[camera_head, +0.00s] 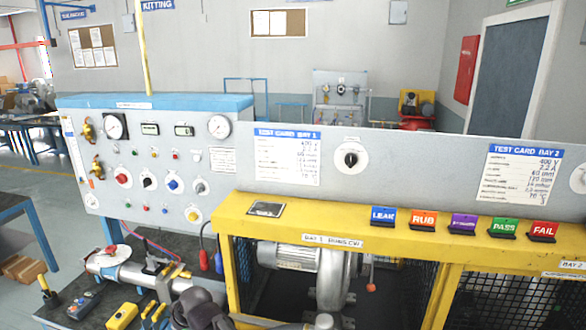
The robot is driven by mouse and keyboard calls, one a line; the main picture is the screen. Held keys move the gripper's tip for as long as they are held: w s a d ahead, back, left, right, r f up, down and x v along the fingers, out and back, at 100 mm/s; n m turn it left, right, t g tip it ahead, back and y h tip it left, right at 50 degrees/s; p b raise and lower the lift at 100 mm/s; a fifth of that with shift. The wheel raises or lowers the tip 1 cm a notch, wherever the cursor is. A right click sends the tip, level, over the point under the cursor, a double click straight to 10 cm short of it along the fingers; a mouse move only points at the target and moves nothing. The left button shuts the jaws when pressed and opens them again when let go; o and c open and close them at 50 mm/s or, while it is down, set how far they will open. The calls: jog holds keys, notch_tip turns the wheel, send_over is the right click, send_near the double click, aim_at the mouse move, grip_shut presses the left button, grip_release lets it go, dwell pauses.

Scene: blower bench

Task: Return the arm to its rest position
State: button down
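Part of my arm shows at the bottom edge of the head view, as a grey link left of centre. A dark, rounded part, which looks like my gripper (200,312), joins it on the left, low in front of the bench. Its fingers cannot be made out, so I cannot tell whether it is open or shut, or whether it holds anything.
A yellow-framed bench (400,218) with mesh guards fills the right, with a blower (330,280) inside. Several coloured tags, including a red FAIL tag (544,230), stand on its top. A gauge panel (150,165) stands left. Tools and a yellow box (122,316) lie lower left.

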jog(key=w+d+f+m+g+h, duration=0.15)
jog(key=d+m, duration=0.25)
jog(key=d, duration=1.4)
jog(key=w+d+f+m+h, duration=0.1)
jog(key=d+f+m+h, duration=0.15)
jog(key=d, duration=1.45)
jog(key=s+d+m+g+h, duration=0.2)
jog(key=s+d+m, duration=0.25)
jog(key=d, duration=0.75)
notch_tip(320, 180, down, 10)
jog(key=d+b, duration=0.1)
jog(key=b, duration=0.9)
jog(key=shift+s+r, duration=0.2)
jog(key=shift+s, duration=0.15)
